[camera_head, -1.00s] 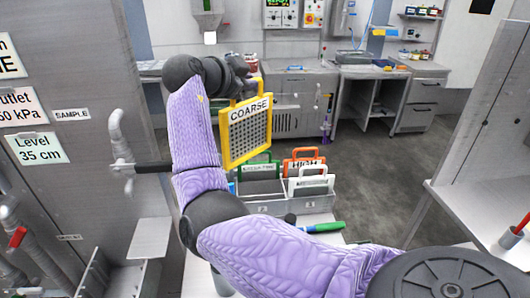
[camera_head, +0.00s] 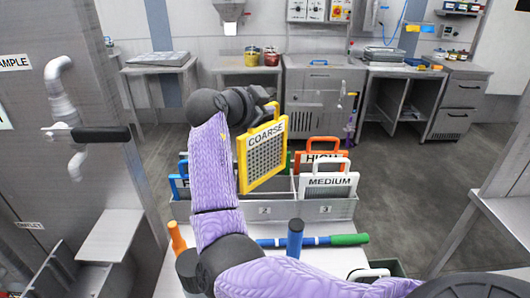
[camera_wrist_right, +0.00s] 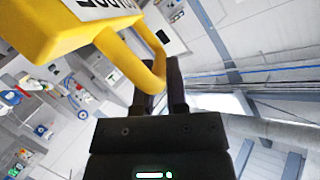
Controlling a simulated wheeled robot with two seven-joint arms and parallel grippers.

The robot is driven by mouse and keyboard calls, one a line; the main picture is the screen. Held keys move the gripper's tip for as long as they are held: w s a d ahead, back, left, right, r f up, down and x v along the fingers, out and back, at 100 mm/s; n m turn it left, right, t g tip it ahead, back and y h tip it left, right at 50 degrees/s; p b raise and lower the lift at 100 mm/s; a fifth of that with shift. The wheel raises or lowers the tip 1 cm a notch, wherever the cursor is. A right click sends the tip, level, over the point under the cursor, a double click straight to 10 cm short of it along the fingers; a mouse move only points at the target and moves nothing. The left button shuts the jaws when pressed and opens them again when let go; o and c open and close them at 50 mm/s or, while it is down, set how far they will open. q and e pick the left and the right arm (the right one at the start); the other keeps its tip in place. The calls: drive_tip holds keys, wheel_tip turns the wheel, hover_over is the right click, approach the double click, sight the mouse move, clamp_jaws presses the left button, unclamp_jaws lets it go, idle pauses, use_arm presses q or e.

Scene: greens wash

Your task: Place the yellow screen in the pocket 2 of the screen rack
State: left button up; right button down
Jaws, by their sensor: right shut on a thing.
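The yellow screen (camera_head: 265,155), labelled COARSE, hangs upright and slightly tilted in the head view. My right gripper (camera_head: 265,98) is shut on its top handle, which also shows between the fingers in the wrist view (camera_wrist_right: 155,70). The grey screen rack (camera_head: 295,209) is below, with small number labels on its front. The screen's lower edge overlaps the rack's middle pocket in the picture; I cannot tell whether it is inside or above it. My left gripper is not in view.
The rack holds a white MEDIUM screen (camera_head: 328,182), an orange HIGH screen (camera_head: 321,157) and a blue screen (camera_head: 179,183) at left, partly hidden by my arm.

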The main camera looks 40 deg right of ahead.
sight(264, 130)
wheel_tip(264, 130, down, 5)
drive_tip(key=shift+r, duration=0.15)
drive_tip(key=shift+f+b, duration=0.65)
drive_tip(key=shift+b, duration=0.2)
drive_tip(key=c, duration=0.7)
unclamp_jaws()
drive_tip(key=shift+r, duration=0.1)
drive_tip(key=shift+o, duration=0.2)
drive_tip(key=shift+r+p, duration=0.2)
drive_tip(key=shift+p, duration=0.1)
drive_tip(key=shift+r+p, duration=0.7)
drive_tip(key=shift+r, duration=0.1)
drive_tip(key=v, duration=1.1)
drive_tip(key=shift+s+a+f+b, duration=0.2)
drive_tip(key=shift+a+f+b, duration=0.1)
drive_tip(key=shift+a, duration=0.15)
